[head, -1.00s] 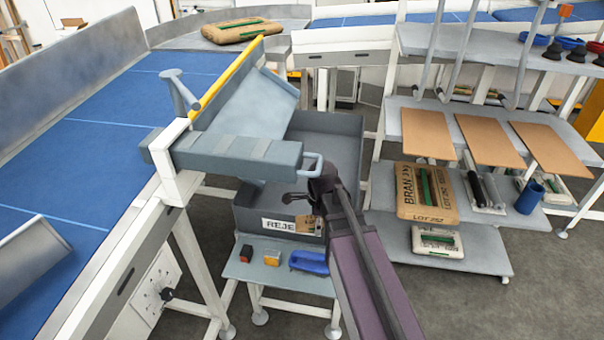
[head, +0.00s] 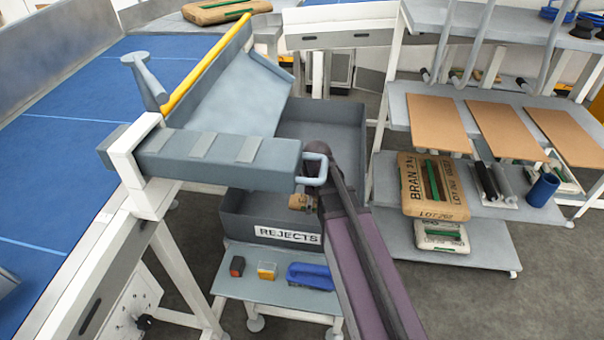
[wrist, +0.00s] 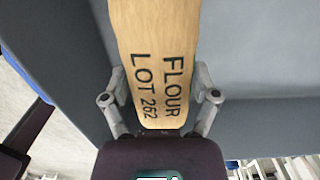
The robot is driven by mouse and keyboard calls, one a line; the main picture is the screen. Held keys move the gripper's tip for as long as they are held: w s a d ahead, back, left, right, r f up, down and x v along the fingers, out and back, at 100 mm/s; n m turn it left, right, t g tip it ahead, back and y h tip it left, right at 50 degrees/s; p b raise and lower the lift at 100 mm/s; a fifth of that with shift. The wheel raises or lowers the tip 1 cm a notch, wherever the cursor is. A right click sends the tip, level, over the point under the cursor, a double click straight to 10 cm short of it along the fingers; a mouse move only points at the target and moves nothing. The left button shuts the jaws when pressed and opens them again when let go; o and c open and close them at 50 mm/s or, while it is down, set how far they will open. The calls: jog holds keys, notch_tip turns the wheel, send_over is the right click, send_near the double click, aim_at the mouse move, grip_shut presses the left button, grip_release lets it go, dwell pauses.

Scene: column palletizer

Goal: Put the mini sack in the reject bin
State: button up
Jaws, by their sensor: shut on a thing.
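The mini sack (head: 300,202) is small and tan. In the wrist view the sack (wrist: 158,60) reads FLOUR LOT 262. My gripper (wrist: 158,88) is shut on it, with one finger on each side. The reject bin (head: 232,222) is a deep grey box labelled REJECTS, standing under the chute. In the head view the sack shows just above the label, in front of the bin's upper front wall; its exact height over the rim is unclear. My arm hides part of the sack, the gripper and the bin's right side.
A grey beam (head: 215,160) with a loop handle juts over the bin's left front, beside the sloped chute (head: 232,95). A low stand (head: 250,290) in front holds a blue tool (head: 308,274) and small items. A shelf rack with sacks (head: 432,185) stands right.

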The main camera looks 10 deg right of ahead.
jog(key=shift+w+a+f, duration=0.25)
jog(key=shift+w+f, duration=0.05)
jog(key=shift+w, duration=0.2)
jog(key=w+d, duration=0.1)
jog(key=w, duration=0.3)
jog(key=w+d+f+b, duration=0.1)
jog(key=w, duration=0.4)
jog(key=w+d, duration=0.1)
jog(key=w, duration=0.3)
jog(key=shift+w+d+f, duration=0.2)
jog(key=shift+w+d, duration=0.1)
jog(key=shift+w, duration=0.05)
jog(key=shift+w, duration=0.1)
jog(key=shift+w+b, duration=0.25)
jog(key=shift+b, duration=0.05)
jog(key=shift+w+d+f+b, duration=0.15)
jog(key=shift+w+f+b, duration=0.2)
jog(key=shift+f+b, duration=1.45)
jog(key=shift+f, duration=0.05)
jog(key=shift+f+b, duration=0.6)
